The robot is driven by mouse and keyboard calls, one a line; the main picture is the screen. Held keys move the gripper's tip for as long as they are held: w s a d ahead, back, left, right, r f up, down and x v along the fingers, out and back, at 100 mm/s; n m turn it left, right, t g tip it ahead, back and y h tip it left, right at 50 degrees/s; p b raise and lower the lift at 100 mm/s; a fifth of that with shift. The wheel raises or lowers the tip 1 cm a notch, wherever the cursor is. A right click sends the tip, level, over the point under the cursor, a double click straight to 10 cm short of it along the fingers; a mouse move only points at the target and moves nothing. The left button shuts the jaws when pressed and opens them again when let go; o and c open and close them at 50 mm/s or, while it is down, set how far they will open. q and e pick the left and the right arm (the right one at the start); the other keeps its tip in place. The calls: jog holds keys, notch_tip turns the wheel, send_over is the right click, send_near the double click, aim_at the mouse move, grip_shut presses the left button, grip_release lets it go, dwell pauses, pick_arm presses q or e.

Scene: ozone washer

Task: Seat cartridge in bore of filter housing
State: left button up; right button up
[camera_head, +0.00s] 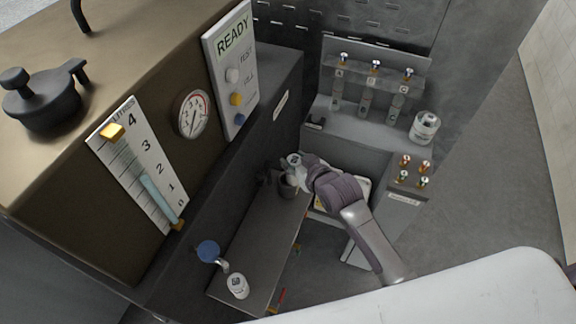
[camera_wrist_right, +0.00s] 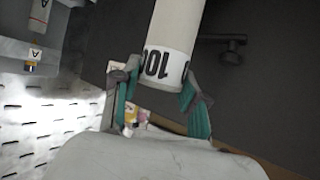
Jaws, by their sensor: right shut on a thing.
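My right gripper (camera_head: 299,170) reaches in to the dark bench below the machine. In the right wrist view, my right gripper (camera_wrist_right: 160,92) is shut on the cartridge (camera_wrist_right: 176,28), a pale cylinder with a white band printed "100". The cartridge's far end runs out of the top of that view. In the head view a dark cup-like part (camera_head: 287,188), which looks like the filter housing, stands on the bench at the gripper. Its bore is hidden, so I cannot tell whether the cartridge is inside or above it. My left gripper is not in view.
A blue disc (camera_head: 208,250) and a small white labelled container (camera_head: 237,286) are at the bench's near end. A rack with several vials (camera_head: 367,100) and a white jar (camera_head: 424,127) stand at the back right. The middle of the bench (camera_head: 257,232) is clear.

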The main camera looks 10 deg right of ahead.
jog(key=x, duration=0.3)
jog(key=shift+w+a+f, duration=0.25)
jog(key=shift+w+f, duration=0.1)
jog(key=shift+f, duration=0.15)
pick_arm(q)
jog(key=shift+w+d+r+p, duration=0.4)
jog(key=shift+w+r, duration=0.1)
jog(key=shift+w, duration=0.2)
pick_arm(e)
notch_tip(320, 180, down, 4)
jog(key=shift+r, duration=0.2)
jog(key=shift+f+b, duration=0.4)
jog(key=shift+f, duration=0.2)
jog(key=o, duration=1.2)
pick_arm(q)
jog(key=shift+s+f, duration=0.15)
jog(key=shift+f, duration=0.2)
